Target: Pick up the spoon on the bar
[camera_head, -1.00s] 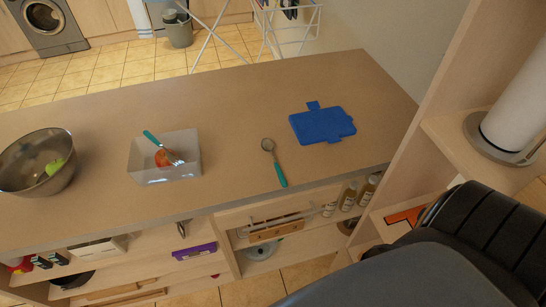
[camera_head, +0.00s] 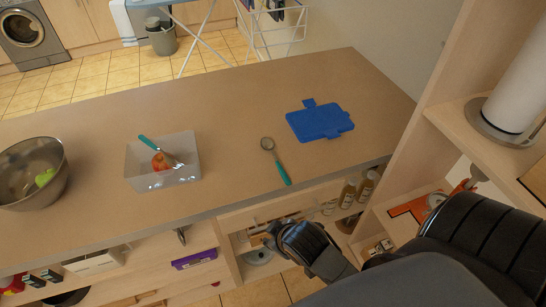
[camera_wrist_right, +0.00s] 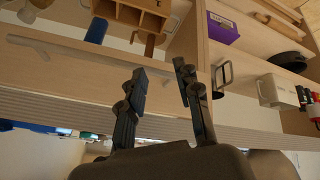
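The spoon (camera_head: 276,162) lies on the bar (camera_head: 225,110), right of its middle. It has a round grey bowl and a teal handle that points to the bar's front edge. My right gripper (camera_head: 273,235) is in front of and below that edge in the head view, apart from the spoon. In the right wrist view its two fingers (camera_wrist_right: 160,70) stand apart with nothing between them, facing the shelves under the bar. The spoon does not show in the wrist view. My left gripper is not in view.
A white box (camera_head: 135,170) holding a red fruit and a teal-handled utensil stands left of the spoon. A blue board (camera_head: 320,122) lies to its right. A metal bowl (camera_head: 50,185) is at far left. A wooden shelf unit (camera_head: 450,105) stands at right.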

